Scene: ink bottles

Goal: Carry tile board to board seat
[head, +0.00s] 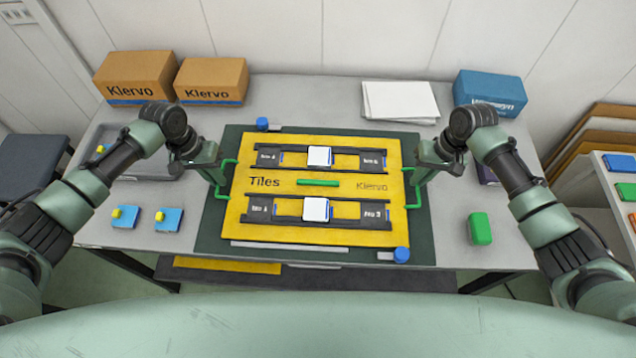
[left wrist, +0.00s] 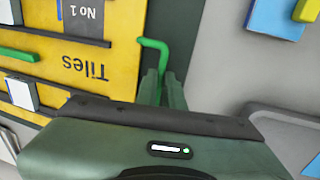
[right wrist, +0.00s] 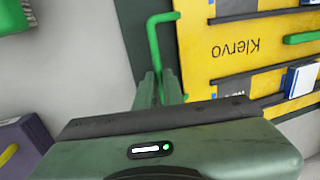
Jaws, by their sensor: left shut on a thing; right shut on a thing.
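The yellow tile board (head: 345,183), marked "Tiles" and "Klervo", lies over a dark green mat (head: 300,258) in the middle of the table. It carries two black racks, each with a white tile block, and a green bar between them. My left gripper (head: 222,180) is shut on the green handle at the board's left side; the handle also shows in the left wrist view (left wrist: 152,44). My right gripper (head: 421,176) is shut on the green handle at the right side, also in the right wrist view (right wrist: 154,40). I cannot tell whether the board touches the mat.
Two cardboard boxes (head: 212,80) stand back left, white sheets (head: 400,102) and a blue box (head: 490,90) back right. Blue blocks with yellow knobs (head: 168,219) lie left. A green block (head: 479,229) is right.

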